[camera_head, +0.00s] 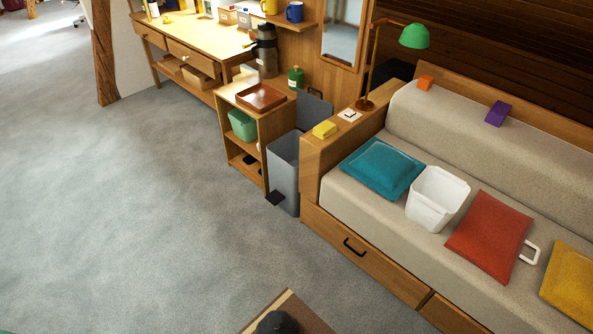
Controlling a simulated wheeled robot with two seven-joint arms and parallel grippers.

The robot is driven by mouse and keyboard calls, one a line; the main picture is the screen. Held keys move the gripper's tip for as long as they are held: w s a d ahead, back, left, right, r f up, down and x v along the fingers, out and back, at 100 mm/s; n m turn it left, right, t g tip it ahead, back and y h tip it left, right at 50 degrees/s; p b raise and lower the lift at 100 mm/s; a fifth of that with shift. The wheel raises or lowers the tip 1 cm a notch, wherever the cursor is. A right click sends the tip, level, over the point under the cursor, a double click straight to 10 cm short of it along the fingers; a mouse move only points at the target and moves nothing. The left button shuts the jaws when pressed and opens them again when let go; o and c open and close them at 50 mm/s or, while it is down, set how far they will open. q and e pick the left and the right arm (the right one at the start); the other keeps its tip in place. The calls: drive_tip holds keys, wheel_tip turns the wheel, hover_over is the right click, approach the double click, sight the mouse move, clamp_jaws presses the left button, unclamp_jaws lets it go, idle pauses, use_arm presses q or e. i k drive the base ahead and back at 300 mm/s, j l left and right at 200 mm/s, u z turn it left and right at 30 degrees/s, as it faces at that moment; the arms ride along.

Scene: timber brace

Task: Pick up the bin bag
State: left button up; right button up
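I cannot clearly make out a bin bag. A tall grey pedal bin (284,178) stands on the floor between the wooden shelf unit and the sofa. Its dark lid (314,110) is raised, and its inside is mostly hidden. A white, open-topped container (436,199) sits on the sofa seat between the teal and red cushions; I cannot tell whether it is stiff or a bag. A dark rounded object (277,323) on a wood-edged surface is cut off by the bottom edge, and I cannot tell what it is. Neither gripper is in view.
The sofa (363,246) fills the right side, with teal (382,168), red (489,235) and yellow cushions (570,285). The shelf unit (247,172) holds a brown tray (261,98). A desk and wooden post (104,55) stand farther back. Grey carpet (120,210) is open at left.

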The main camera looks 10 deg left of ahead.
sight(435, 198)
drive_tip(key=i+l+u, duration=0.15)
drive_tip(key=i+l, duration=0.2)
drive_tip(key=i+l+u, duration=0.1)
drive_tip(key=i+l, duration=0.2)
drive_tip(key=l, duration=0.15)
drive_tip(key=i+l+u, duration=0.15)
drive_tip(key=i+l, duration=0.15)
drive_tip(key=l, duration=0.15)
